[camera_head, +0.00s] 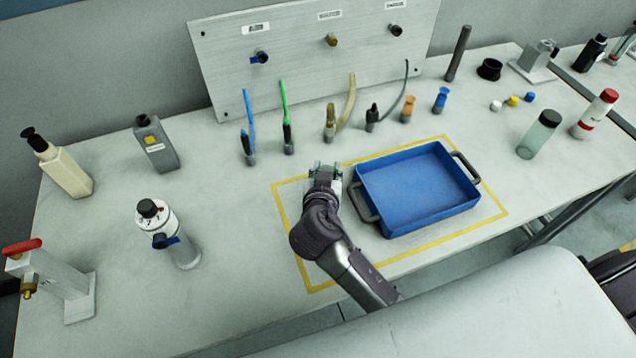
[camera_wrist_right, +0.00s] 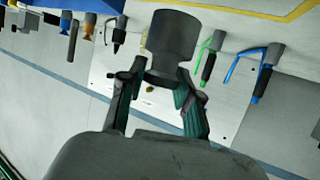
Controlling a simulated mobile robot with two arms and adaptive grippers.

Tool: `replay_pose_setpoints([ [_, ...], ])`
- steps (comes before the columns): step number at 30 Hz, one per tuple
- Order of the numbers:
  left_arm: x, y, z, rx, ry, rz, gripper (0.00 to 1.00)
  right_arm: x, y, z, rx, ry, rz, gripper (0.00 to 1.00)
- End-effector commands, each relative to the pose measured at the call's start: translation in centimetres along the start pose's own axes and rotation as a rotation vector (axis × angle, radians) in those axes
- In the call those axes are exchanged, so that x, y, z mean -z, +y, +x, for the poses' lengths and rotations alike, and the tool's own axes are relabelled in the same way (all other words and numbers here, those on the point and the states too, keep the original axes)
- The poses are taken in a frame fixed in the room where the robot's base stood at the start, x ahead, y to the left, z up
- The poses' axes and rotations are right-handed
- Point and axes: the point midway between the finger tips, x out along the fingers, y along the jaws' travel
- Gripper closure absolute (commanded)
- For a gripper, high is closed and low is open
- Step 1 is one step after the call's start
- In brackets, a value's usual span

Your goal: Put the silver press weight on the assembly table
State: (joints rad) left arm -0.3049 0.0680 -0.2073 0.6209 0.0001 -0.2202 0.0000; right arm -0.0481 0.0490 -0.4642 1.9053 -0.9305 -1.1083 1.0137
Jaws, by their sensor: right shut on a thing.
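My right gripper (camera_head: 327,172) is over the assembly table (camera_head: 235,285), at the left side of the blue tray. In the right wrist view, its two fingers (camera_wrist_right: 160,92) are shut on the narrow neck of a dark grey cylinder (camera_wrist_right: 172,38), which I take to be the silver press weight. The cylinder's wide end sticks out past the fingertips. In the head view the gripper mostly hides it, and I cannot tell whether it touches the table. My left gripper is not in view.
The blue tray (camera_head: 415,190) with dark handles sits inside a yellow outline (camera_head: 450,238). Several tools and fittings stand behind, before the upright panel (camera_head: 300,70). A white canister (camera_head: 160,225) and grey bottle (camera_head: 155,145) stand left. The table between canister and outline is clear.

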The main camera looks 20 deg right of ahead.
Motion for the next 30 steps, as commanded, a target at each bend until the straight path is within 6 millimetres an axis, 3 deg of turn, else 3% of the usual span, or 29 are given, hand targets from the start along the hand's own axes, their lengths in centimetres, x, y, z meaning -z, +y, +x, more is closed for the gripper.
replay_pose_setpoints([
  [3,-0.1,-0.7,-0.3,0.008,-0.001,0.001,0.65,-0.9,-1.9,0.0,0.001,0.003,0.000,1.00],
  [7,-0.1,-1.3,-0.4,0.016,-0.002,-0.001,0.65,-1.6,-2.7,0.0,0.001,0.003,0.001,1.00],
  [16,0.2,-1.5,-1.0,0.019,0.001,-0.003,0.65,-5.0,-2.8,1.4,0.000,0.003,-0.003,1.00],
  [29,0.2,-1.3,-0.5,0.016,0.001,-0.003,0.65,-5.8,-2.8,1.7,0.000,0.003,0.001,1.00],
  [30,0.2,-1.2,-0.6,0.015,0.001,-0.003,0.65,-5.8,-2.7,1.7,0.000,0.000,0.000,0.63],
])
